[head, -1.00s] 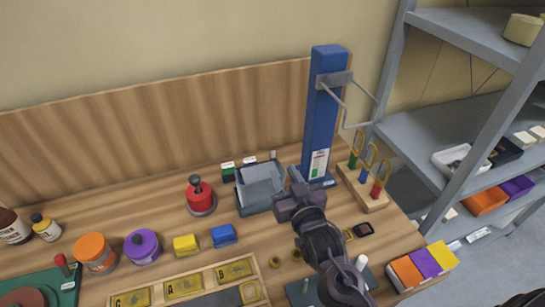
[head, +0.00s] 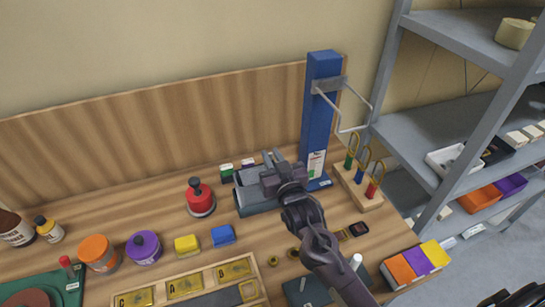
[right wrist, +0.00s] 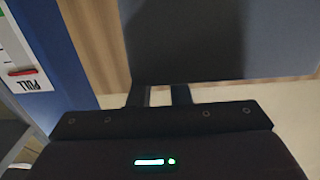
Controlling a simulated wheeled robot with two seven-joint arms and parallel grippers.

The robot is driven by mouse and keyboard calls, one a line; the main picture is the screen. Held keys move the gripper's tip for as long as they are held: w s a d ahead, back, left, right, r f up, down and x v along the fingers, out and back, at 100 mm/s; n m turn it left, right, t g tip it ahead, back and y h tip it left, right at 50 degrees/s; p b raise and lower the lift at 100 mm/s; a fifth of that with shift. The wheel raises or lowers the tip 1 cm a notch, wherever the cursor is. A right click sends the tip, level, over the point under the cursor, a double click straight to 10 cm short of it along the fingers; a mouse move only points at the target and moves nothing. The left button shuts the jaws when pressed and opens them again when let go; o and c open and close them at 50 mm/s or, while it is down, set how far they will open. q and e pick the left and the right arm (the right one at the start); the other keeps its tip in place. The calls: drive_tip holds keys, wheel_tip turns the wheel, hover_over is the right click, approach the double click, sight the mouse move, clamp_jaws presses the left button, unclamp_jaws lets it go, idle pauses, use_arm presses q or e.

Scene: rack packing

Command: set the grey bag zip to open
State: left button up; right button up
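The grey bag (head: 258,207) is a dark grey, box-shaped item on the bench, left of the blue post's foot. My right gripper (head: 272,157) is over its upper right part and hides much of it. In the right wrist view, two short fingers (right wrist: 161,94) stand apart, with a dark grey surface (right wrist: 220,40) directly beyond them, probably the bag. I see nothing clearly held between them. I cannot make out the zip or whether it is open or shut. Contact with the bag is unclear. My left gripper is not in view.
The blue post (head: 321,110) with a wire bracket stands just right of the bag. A wooden stand (head: 364,190) with coloured padlock-like items is further right. A red knobbed item (head: 201,203) and a blue block (head: 223,235) are to the left.

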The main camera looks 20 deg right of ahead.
clamp_jaws()
drive_tip(key=a, duration=0.9)
drive_tip(key=shift+s+a, duration=0.15)
drive_tip(key=shift+a, duration=0.05)
drive_tip(key=shift+o, duration=2.1)
unclamp_jaws()
